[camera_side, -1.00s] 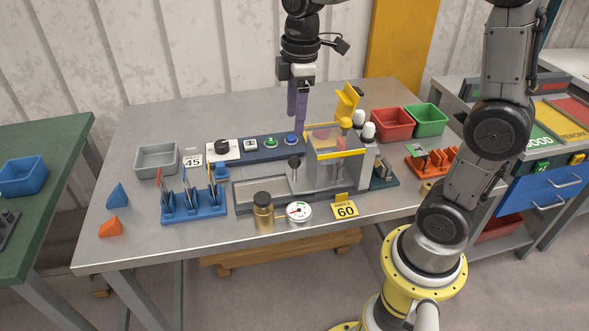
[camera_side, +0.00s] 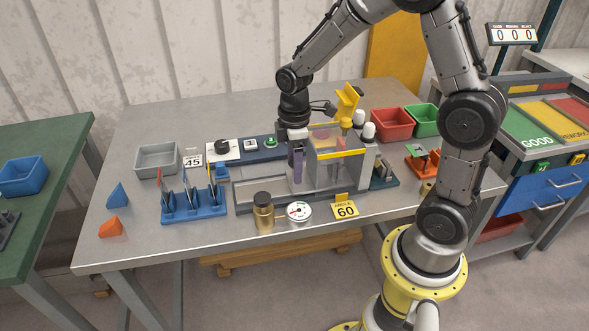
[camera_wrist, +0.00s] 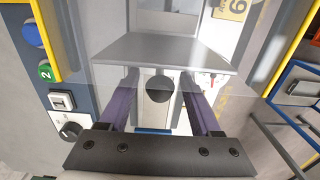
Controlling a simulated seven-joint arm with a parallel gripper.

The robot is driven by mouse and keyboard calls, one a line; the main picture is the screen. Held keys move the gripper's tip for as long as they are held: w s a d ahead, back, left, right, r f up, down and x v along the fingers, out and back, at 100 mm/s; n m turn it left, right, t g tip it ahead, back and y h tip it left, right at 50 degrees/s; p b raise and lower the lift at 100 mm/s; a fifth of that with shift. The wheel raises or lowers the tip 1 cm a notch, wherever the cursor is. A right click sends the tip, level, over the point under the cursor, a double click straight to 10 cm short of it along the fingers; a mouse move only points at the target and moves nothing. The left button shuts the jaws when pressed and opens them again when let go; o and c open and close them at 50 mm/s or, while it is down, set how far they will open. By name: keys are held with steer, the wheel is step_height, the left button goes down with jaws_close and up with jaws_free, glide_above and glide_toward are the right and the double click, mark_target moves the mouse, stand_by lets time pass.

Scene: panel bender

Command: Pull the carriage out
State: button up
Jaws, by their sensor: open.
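The panel bender (camera_side: 350,187) stands at the middle of the table, with a clear guard edged in yellow (camera_side: 341,154). The carriage is the grey part in the bender's channel, left of the guard. Its black round knob (camera_wrist: 159,89) shows in the wrist view, between my two purple fingers. My gripper (camera_side: 297,184) points down beside the guard's left side; it also shows in the wrist view (camera_wrist: 159,76). It is open, with a finger on each side of the knob and visible gaps. In the side view my fingers hide the knob.
A blue rack (camera_side: 194,206) with upright tools stands left of the channel. A brass cylinder (camera_side: 264,213), a dial gauge (camera_side: 299,211) and a yellow 60 card (camera_side: 345,209) stand in front. A control strip (camera_side: 258,154) lies behind. Red (camera_side: 391,124) and green (camera_side: 427,118) bins are at back right.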

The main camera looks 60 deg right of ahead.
steer(key=shift+f, duration=0.8)
jaws_close()
steer(key=shift+w, duration=0.1)
stand_by(0.9)
